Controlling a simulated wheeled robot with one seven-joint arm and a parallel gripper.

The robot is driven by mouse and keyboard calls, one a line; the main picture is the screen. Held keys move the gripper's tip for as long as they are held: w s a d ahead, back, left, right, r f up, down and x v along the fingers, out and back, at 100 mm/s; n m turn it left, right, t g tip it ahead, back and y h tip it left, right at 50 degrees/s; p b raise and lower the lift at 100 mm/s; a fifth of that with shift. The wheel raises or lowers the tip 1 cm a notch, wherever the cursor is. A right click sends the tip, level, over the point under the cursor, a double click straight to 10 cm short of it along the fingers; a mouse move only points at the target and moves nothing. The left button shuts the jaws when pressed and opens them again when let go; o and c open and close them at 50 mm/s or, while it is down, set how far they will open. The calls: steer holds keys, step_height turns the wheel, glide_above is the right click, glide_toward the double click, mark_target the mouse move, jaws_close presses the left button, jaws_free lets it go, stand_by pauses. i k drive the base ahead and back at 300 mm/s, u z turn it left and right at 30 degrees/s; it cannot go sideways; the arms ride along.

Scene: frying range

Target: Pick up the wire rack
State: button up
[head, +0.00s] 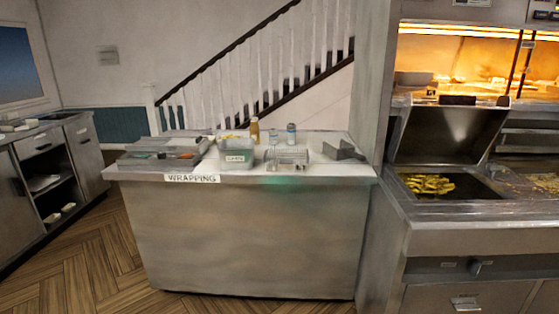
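What looks like the wire rack (288,157) stands on the wrapping counter (330,168), right of the counter's middle near its front edge. It is small and pale metal, with thin bars, and its fine shape is hard to make out at this distance. Nothing covers it from the front. My gripper is not in view.
A labelled tub (238,157) stands left of the rack, and a tray (165,155) lies further left. A brown bottle (255,132) and a blue-white shaker (291,134) stand behind. A grey metal holder (343,151) is at right. The frying range (470,235) adjoins. Wooden floor is clear at left.

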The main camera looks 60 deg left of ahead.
mark_target(300, 167)
steer(key=u, duration=2.6)
steer(key=i, duration=1.7)
steer(key=z, duration=0.05)
